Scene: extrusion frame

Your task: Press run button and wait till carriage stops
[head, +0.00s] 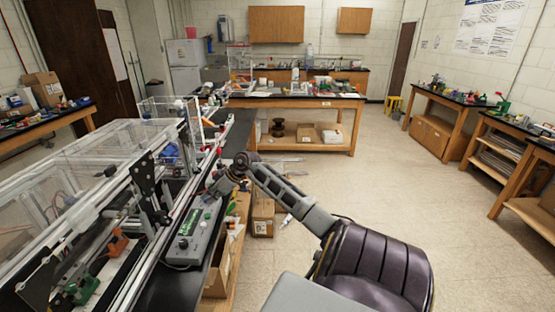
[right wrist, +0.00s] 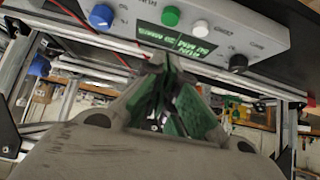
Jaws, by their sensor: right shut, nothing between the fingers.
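A grey control box (head: 193,238) sits on the black bench beside the extrusion frame (head: 120,210). In the right wrist view its panel (right wrist: 270,45) carries a blue knob (right wrist: 101,15), a green button (right wrist: 171,16), a white button (right wrist: 201,27), a black knob (right wrist: 238,63) and a lit green display (right wrist: 172,38). My right gripper (head: 208,197) is shut and empty at the far end of the box. In the right wrist view its fingertips (right wrist: 160,66) are just below the display, apart from the green button in the picture; contact cannot be told. I cannot pick out the carriage for certain.
Clear panels (head: 110,140) cover part of the frame. Cardboard boxes (head: 263,217) stand below the bench's right edge. A wooden workbench (head: 297,102) stands behind, and more benches line the right wall. The floor (head: 385,165) between them is clear.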

